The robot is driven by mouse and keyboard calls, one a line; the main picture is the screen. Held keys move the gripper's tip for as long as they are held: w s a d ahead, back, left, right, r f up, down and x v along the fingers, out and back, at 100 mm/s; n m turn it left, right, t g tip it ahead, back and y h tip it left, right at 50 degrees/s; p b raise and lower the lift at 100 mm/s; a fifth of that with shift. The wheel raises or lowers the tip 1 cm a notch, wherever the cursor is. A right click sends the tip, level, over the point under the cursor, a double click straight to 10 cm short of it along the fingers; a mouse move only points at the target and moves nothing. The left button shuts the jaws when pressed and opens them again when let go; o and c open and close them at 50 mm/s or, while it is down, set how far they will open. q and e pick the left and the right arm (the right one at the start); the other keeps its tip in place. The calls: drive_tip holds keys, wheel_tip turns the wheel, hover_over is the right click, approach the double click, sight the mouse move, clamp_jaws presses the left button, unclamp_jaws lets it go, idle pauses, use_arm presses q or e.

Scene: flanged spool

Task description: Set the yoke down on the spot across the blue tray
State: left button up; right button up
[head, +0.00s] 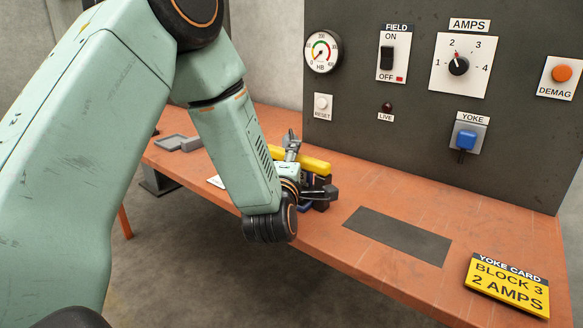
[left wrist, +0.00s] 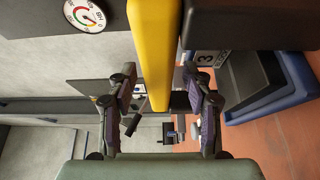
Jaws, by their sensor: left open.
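The yoke (head: 314,163) has a yellow bar and dark parts below it, partly hidden by my arm in the head view. In the left wrist view the yellow bar (left wrist: 153,45) runs down between the two fingers. My left gripper (head: 309,167) is open around the bar, with a finger on each side. I cannot tell whether either finger touches it. The blue tray (left wrist: 298,82) lies to the right in the left wrist view, with a dark block (left wrist: 250,65) and a label marked 3 beside the bar. In the head view the tray is mostly hidden. My right gripper is not seen.
A dark rectangular patch (head: 398,235) lies bare on the orange bench (head: 335,228). A yellow card (head: 508,287) reads block 3, 2 amps. A grey panel (head: 400,75) with gauge, switches and knob stands behind. Grey trays (head: 172,142) sit at the far left end.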

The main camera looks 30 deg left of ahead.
use_arm(q)
drive_tip(key=v, duration=1.1)
drive_tip(key=shift+d+r, duration=0.15)
drive_tip(key=shift+r, duration=0.05)
drive_tip(key=shift+s+f, duration=0.1)
drive_tip(key=shift+s, duration=0.05)
